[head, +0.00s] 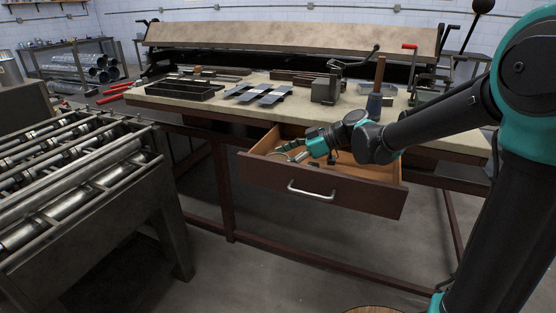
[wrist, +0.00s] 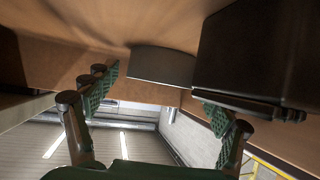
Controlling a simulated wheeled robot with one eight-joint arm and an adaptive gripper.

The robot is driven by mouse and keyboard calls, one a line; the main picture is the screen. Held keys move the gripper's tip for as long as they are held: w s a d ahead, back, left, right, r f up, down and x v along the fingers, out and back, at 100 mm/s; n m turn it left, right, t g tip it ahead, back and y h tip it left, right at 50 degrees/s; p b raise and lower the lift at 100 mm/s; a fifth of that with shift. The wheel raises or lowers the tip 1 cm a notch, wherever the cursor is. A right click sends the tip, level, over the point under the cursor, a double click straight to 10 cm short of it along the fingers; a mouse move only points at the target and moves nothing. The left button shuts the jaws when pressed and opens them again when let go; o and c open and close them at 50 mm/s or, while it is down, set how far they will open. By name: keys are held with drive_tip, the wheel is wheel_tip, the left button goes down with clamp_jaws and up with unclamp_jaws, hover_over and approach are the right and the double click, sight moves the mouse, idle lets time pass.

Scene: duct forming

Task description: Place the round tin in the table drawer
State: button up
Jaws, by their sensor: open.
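The table drawer (head: 325,190) is pulled open, its brown front and metal handle facing out. My gripper (head: 292,150) reaches in over it from the right, its fingers pointing left. In the wrist view my gripper (wrist: 162,98) is open, its green-padded fingers spread wide. A dark grey, round-sided thing, apparently the round tin (wrist: 162,66), rests against the brown drawer floor beyond the fingertips, between them in the picture. No finger visibly touches it. In the head view the small things in the drawer are too small to tell the tin apart.
A black box-like thing (wrist: 252,55) lies to the right of the tin in the wrist view, close to the right finger. The workbench (head: 330,105) above the drawer holds a black tray (head: 180,90), metal pieces and tools. A roller conveyor (head: 80,165) stands at left.

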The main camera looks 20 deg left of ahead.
drive_tip(key=v, duration=1.1)
drive_tip(key=shift+d, duration=0.2)
drive_tip(key=shift+c, duration=0.2)
idle(0.5)
